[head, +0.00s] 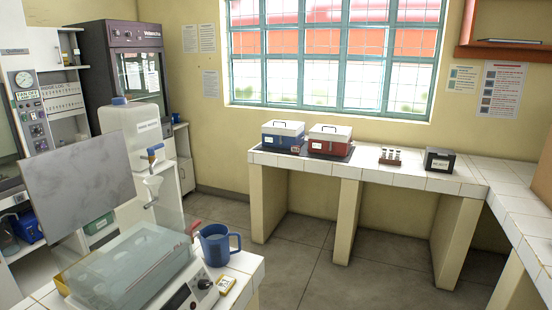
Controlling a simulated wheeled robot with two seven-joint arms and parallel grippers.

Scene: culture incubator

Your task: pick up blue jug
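The blue jug (214,248) stands upright on a white tiled bench (242,265) in the lower left of the head view. Its open mouth faces up and its handle is on the right side. It stands just right of a clear-lidded device (140,262), close to it. A small red part shows just behind the jug's left rim. Neither of my grippers is in the head view.
A white container with a blue tap (145,127) stands behind the device. A grey flat panel (78,185) is at the left. A yellow-and-white item (226,284) lies in front of the jug. Across open floor, a tiled counter (375,172) holds blue and red boxes.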

